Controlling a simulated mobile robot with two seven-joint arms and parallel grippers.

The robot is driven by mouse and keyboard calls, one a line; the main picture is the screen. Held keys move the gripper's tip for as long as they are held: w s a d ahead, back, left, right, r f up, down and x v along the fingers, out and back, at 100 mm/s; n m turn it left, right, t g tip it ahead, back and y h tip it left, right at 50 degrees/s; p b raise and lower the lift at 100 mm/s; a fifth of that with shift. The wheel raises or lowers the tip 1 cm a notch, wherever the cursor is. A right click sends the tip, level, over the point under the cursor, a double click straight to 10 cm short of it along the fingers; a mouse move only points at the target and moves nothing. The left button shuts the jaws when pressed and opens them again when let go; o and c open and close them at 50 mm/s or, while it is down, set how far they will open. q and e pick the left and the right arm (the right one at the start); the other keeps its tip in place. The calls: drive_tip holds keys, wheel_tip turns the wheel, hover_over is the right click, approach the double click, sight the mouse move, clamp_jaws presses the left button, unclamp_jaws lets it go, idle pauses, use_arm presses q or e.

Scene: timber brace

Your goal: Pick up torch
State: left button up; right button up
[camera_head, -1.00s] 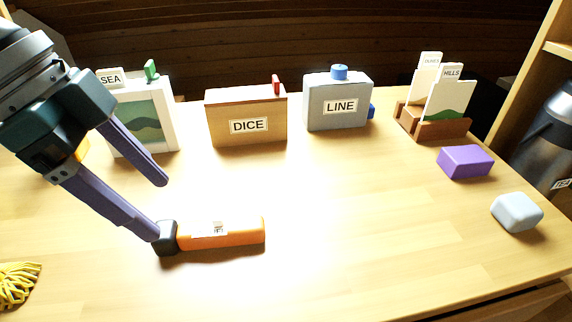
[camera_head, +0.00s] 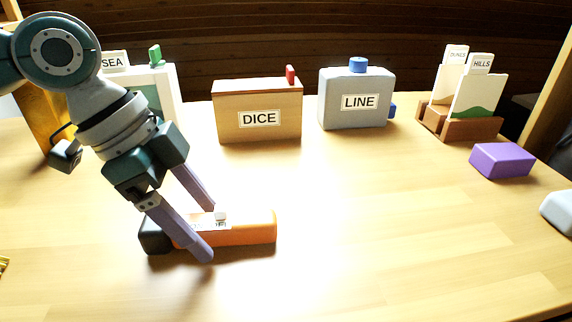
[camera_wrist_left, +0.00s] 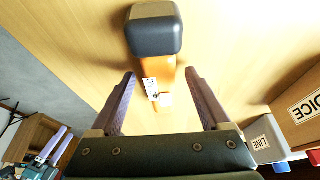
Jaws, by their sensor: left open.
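The torch (camera_head: 250,228) lies on its side on the table, with an orange body, a dark head at its left end and a white label. In the left wrist view the torch (camera_wrist_left: 155,42) runs between the fingers, its dark head beyond their tips. My left gripper (camera_head: 212,236) is open over the torch body near the label. One finger is on the near side and the other on the far side; I cannot tell whether they touch it. The fingers partly cover the label and body.
A purple block (camera_head: 502,160) lies at right. The table (camera_head: 390,240) right of the torch is clear.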

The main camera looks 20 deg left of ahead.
use_arm(q)
drive_tip(key=shift+w+d+f, duration=0.1)
drive_tip(key=shift+d+f, duration=0.05)
drive_tip(key=shift+f, duration=0.2)
drive_tip(key=shift+c, duration=0.2)
clamp_jaws()
